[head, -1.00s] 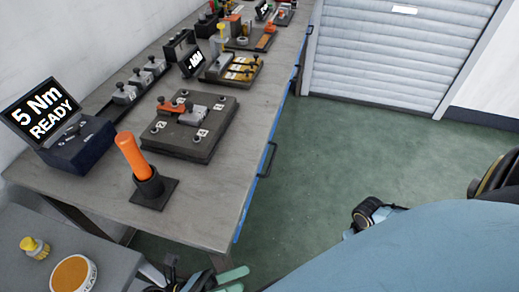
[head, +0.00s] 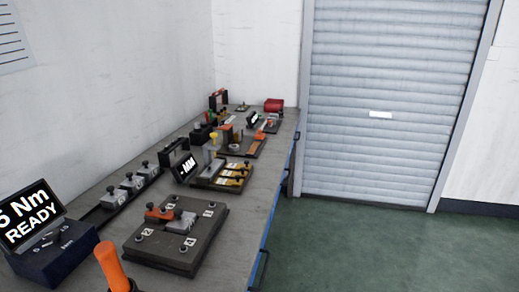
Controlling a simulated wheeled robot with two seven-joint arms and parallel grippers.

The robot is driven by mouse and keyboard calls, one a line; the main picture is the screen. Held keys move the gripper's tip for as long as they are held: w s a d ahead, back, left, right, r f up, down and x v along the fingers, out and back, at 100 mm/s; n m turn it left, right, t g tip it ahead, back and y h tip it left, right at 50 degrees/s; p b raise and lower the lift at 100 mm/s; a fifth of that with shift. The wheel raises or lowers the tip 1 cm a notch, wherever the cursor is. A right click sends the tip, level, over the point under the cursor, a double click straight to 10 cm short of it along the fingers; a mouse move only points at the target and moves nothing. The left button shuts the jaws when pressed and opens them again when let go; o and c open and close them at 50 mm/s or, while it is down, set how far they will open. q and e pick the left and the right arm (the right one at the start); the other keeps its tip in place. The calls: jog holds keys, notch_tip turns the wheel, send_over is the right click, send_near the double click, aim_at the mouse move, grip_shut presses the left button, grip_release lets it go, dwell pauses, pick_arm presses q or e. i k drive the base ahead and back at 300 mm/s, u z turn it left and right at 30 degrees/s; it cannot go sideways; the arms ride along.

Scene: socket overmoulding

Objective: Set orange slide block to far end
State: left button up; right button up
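An orange block (head: 157,214) sits beside a grey block (head: 182,222) on a dark square plate (head: 150,250) with numbered corner bolts, on the near part of the bench. Farther along, another dark fixture (head: 226,150) carries an orange-brown strip (head: 242,146) and a small orange piece (head: 227,131). A small orange-red part (head: 261,124) shows on a fixture beyond it. I cannot tell from this distance which orange part is the slide block. Neither of my grippers shows in the head view.
The long grey bench (head: 247,206) runs along the left wall. An orange-handled tool (head: 111,268) and a torque display (head: 30,215) stand at its near end. A fixture with yellow parts (head: 236,170) is midway. Green floor (head: 350,245) is clear up to the shutter (head: 390,110).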

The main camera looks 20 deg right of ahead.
aim_at(261, 135)
jog(key=k, duration=0.45)
jog(key=z, duration=2.1)
jog(key=i, duration=2)
